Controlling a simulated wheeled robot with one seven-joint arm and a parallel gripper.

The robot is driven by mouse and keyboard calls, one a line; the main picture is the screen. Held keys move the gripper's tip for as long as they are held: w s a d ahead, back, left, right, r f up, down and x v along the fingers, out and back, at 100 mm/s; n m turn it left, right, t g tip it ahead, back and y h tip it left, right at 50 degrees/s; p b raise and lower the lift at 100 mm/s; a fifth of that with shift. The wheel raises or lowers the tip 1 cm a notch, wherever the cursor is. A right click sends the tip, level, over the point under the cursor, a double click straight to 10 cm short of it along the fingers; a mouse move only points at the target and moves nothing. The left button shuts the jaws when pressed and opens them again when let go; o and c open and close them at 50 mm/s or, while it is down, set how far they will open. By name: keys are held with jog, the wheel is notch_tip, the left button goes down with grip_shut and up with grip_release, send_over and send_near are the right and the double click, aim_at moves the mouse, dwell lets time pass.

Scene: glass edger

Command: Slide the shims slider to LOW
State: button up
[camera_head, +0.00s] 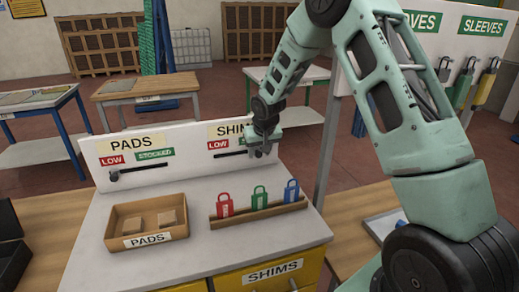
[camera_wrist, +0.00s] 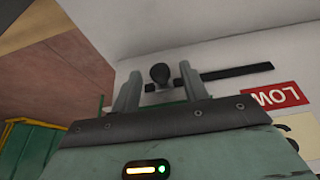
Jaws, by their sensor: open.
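The shims slider has a dark slot (camera_head: 230,154) in the white panel, under the SHIMS sign (camera_head: 228,129) and the red LOW label (camera_head: 219,145). In the wrist view its round black knob (camera_wrist: 160,73) sits at the left end of the slot (camera_wrist: 235,73), away from the upside-down LOW label (camera_wrist: 275,95). My gripper (camera_wrist: 160,88) is open, its two fingers on either side of the knob with gaps visible. In the head view my gripper (camera_head: 261,152) is at the slot's right end and hides the knob there.
The pads slider (camera_head: 114,175) is at the panel's left, its knob under LOW. A PADS box (camera_head: 118,222) and a wooden rack (camera_head: 258,214) with red, green and blue tags stand on the white top in front.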

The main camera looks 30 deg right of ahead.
grip_shut()
jog(key=w+a+b, duration=0.1)
jog(key=a, duration=0.3)
jog(key=w+a+b, duration=0.1)
jog(key=a+b, duration=0.1)
jog(key=a, duration=0.2)
jog(key=w+a+b, duration=0.1)
jog(key=a, duration=0.3)
jog(key=shift+w+a+f+b, duration=0.1)
jog(key=shift+w+a+b, duration=0.15)
jog(key=shift+w+b, duration=0.15)
jog(key=shift+a, duration=0.25)
grip_release()
jog(key=shift+a, duration=0.1)
jog(key=b+v, duration=0.3)
jog(key=v, duration=1.4)
jog(key=shift+s+r+b, duration=0.15)
jog(key=shift+r+b, duration=0.05)
jog(key=shift+b, duration=0.15)
